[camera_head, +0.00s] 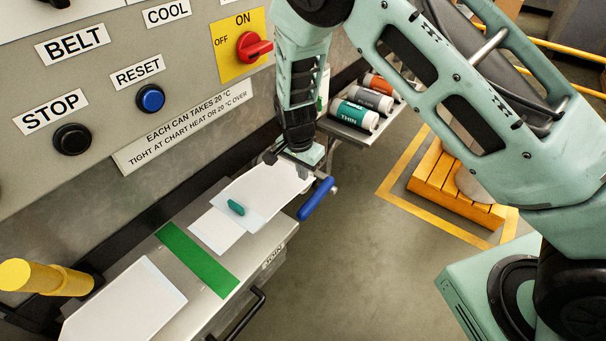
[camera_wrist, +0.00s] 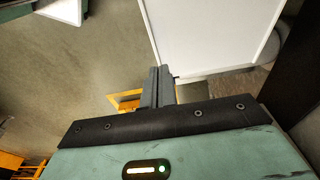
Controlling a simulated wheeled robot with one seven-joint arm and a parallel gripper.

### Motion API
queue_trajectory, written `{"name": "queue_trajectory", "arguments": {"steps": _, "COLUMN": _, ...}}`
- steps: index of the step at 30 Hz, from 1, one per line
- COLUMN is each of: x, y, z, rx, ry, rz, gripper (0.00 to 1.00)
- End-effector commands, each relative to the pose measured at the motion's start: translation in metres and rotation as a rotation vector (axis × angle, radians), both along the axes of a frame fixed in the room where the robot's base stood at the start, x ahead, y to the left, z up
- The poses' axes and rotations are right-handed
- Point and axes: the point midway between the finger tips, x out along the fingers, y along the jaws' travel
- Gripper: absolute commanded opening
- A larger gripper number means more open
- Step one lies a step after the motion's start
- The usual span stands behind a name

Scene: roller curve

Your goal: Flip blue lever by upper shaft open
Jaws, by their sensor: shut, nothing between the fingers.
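The blue lever (camera_head: 316,199) slants down to the left at the right edge of the metal bench, beside the far end of a white plate. A small grey fitting shows at its upper end. My gripper (camera_head: 270,157) is above that far end, up and to the left of the lever, apart from the blue handle in the picture. In the wrist view my gripper (camera_wrist: 158,80) has its two fingers together with nothing between them. The lever does not show in the wrist view. The upper shaft cannot be made out clearly behind my gripper.
A white plate (camera_head: 262,197) with a small teal piece (camera_head: 236,207) lies beneath my gripper. The control panel (camera_head: 110,110) with a red knob (camera_head: 255,47) stands behind. Cans (camera_head: 354,115) lie on a shelf beyond. Floor right of the lever is clear.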

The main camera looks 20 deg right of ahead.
Motion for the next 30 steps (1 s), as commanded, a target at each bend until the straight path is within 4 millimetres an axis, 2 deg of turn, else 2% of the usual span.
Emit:
{"name": "queue_trajectory", "arguments": {"steps": 7, "x": 0.0002, "y": -0.0001, "z": -0.0004, "rx": 0.001, "ry": -0.002, "rz": -0.016, "gripper": 0.00}}
{"name": "queue_trajectory", "arguments": {"steps": 11, "x": 0.0000, "y": -0.0008, "z": -0.0012, "rx": 0.007, "ry": -0.012, "rz": -0.127, "gripper": 0.00}}
{"name": "queue_trajectory", "arguments": {"steps": 14, "x": -0.0003, "y": -0.0019, "z": -0.0019, "rx": 0.017, "ry": -0.028, "rz": -0.297, "gripper": 0.00}}
{"name": "queue_trajectory", "arguments": {"steps": 24, "x": -0.0009, "y": -0.0039, "z": -0.0013, "rx": 0.070, "ry": -0.099, "rz": -1.060, "gripper": 0.00}}
{"name": "queue_trajectory", "arguments": {"steps": 30, "x": -0.0006, "y": -0.0036, "z": 0.0003, "rx": 0.099, "ry": -0.130, "rz": -1.395, "gripper": 0.00}}
